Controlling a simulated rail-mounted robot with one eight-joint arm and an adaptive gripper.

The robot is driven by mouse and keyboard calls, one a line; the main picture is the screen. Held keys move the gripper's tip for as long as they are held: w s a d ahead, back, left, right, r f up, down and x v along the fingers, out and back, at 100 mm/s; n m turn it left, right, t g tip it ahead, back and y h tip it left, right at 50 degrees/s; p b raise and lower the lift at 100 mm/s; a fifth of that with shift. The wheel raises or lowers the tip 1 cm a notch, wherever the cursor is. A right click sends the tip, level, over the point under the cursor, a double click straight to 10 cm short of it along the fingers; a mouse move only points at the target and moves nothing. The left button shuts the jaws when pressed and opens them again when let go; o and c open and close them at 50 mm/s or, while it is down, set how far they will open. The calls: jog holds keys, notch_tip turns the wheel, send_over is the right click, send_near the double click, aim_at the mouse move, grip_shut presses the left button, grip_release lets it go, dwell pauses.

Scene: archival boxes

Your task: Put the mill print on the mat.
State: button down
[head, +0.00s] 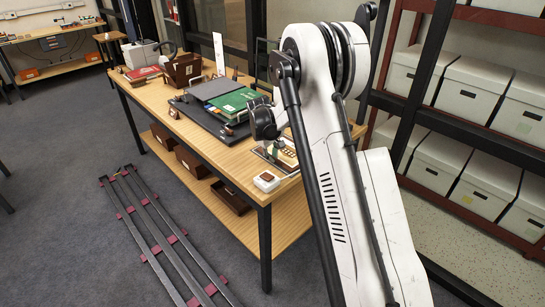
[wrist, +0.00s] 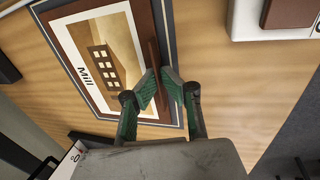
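The mill print (wrist: 100,52) fills the upper left of the wrist view. It is a tan picture of a building with several windows, labelled "Mill", with a brown border. A pale and dark-blue edging (wrist: 169,25) runs around it; I cannot tell whether this is a separate mat. A thin brown upright tab (wrist: 156,62) stands at the print's right side. My gripper (wrist: 159,82) has its green-padded fingers close on both sides of this tab, apparently shut on it. In the head view the print (head: 283,151) is partly hidden behind my arm.
A white block with a brown top (head: 267,181) stands at the table's near corner. A dark flat board (head: 202,120) carries a green book (head: 233,102) and a grey one. A brown box (head: 183,68) stands farther back. Shelves of white boxes (head: 465,90) stand to the right.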

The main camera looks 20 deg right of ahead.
jog(key=c, duration=1.9)
grip_release()
jog(key=s+a+r, duration=0.2)
jog(key=s+r, duration=0.1)
jog(key=r, duration=0.4)
jog(key=s+a+r+t, duration=0.1)
jog(key=s+a+r, duration=0.15)
jog(key=r, duration=0.45)
jog(key=s+a+r, duration=0.2)
jog(key=s+r, duration=0.1)
jog(key=r, duration=0.4)
jog(key=s+a+r+m+t+y, duration=0.1)
jog(key=s+a+r, duration=0.15)
jog(key=s, duration=0.35)
jog(key=s+a+r+m+t, duration=0.1)
jog(key=s+r, duration=0.3)
jog(key=s, duration=0.1)
jog(key=s+a+f+t, duration=0.1)
jog(key=s+a, duration=0.1)
jog(key=s, duration=0.5)
jog(key=s+a+f+m+t+y, duration=0.1)
jog(key=s+a, duration=0.1)
jog(key=s, duration=0.5)
jog(key=s+a+m+t, duration=0.1)
jog(key=s, duration=0.7)
jog(key=shift+s+a+f+y, duration=0.1)
jog(key=shift+a+f+y, duration=0.2)
jog(key=shift+a+f, duration=0.1)
